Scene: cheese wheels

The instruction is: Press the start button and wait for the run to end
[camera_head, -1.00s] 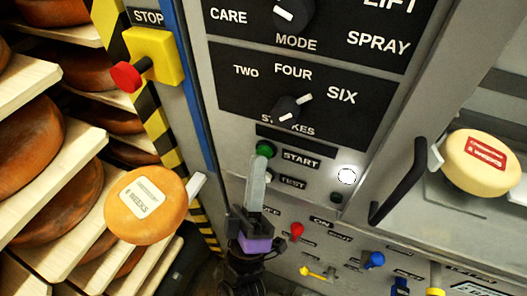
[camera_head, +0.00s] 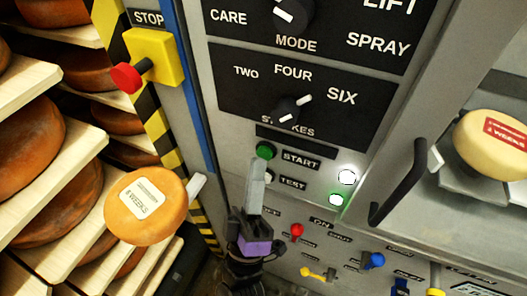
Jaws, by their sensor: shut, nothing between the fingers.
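The green start button (camera_head: 265,151) is on the grey machine panel, left of the START label (camera_head: 300,161). My gripper (camera_head: 257,166) is shut and empty, its fingertips just below the start button and apart from it in the picture. The fingers partly cover the test button (camera_head: 268,175) beside the TEST label. A white lamp (camera_head: 347,177) is lit to the right of the labels. Below it, a green lamp (camera_head: 336,199) is lit and glows on the panel.
A yellow stop box (camera_head: 160,58) with a red button is at upper left. Shelves of cheese wheels (camera_head: 30,140) fill the left. An orange cheese (camera_head: 150,207) labelled 6 WEEKS juts out near my arm. A black handle (camera_head: 400,185) and a pale cheese (camera_head: 490,143) are at right.

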